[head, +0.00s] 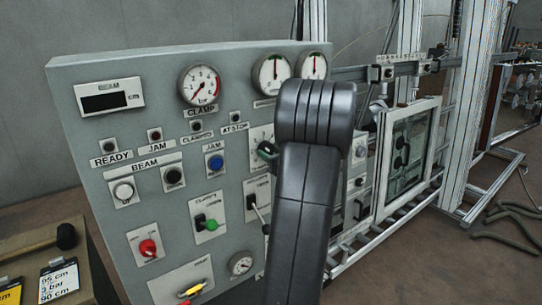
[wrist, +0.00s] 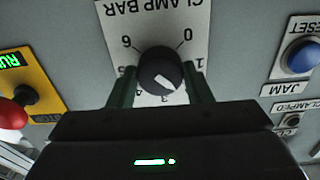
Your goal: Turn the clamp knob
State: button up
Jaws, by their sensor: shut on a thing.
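The clamp knob (wrist: 160,66) is black and round with a white pointer mark. It sits on a white plate (wrist: 171,20) lettered CLAMP BAR, upside down in the wrist view, with a numbered scale from 0 to 6. The pointer slants to the lower right in the picture; the number it meets is hidden. My gripper (wrist: 161,82) has its green fingers on either side of the knob and is shut on it. In the head view my gripper (head: 267,152) is at the panel, right of the blue button, and the knob is hidden there.
The grey control panel (head: 120,225) carries gauges, a blue button (head: 215,162), a green-handled switch (head: 207,224) and a red knob (head: 148,247). In the wrist view a blue reset button (wrist: 303,56) and a red knob (wrist: 14,112) flank the gripper. A metal frame stands right.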

jog(key=shift+f+m+b, duration=0.3)
jog(key=shift+b, duration=1.5)
jog(key=m+b, duration=0.4)
jog(key=b, duration=0.4)
jog(key=shift+r+m, duration=0.1)
jog(key=shift+m, duration=0.3)
jog(key=m+b, duration=0.2)
jog(key=shift+a+m, duration=0.1)
jog(key=shift+m, duration=0.3)
jog(key=m, duration=0.1)
jog(key=m+b, duration=0.1)
jog(key=m, duration=0.2)
jog(key=shift+s+r+m, duration=0.1)
jog(key=shift+r+m, duration=0.15)
jog(key=shift+m, duration=0.05)
jog(key=m, duration=0.4)
jog(key=shift+r+m, duration=0.1)
jog(key=shift+m, duration=0.2)
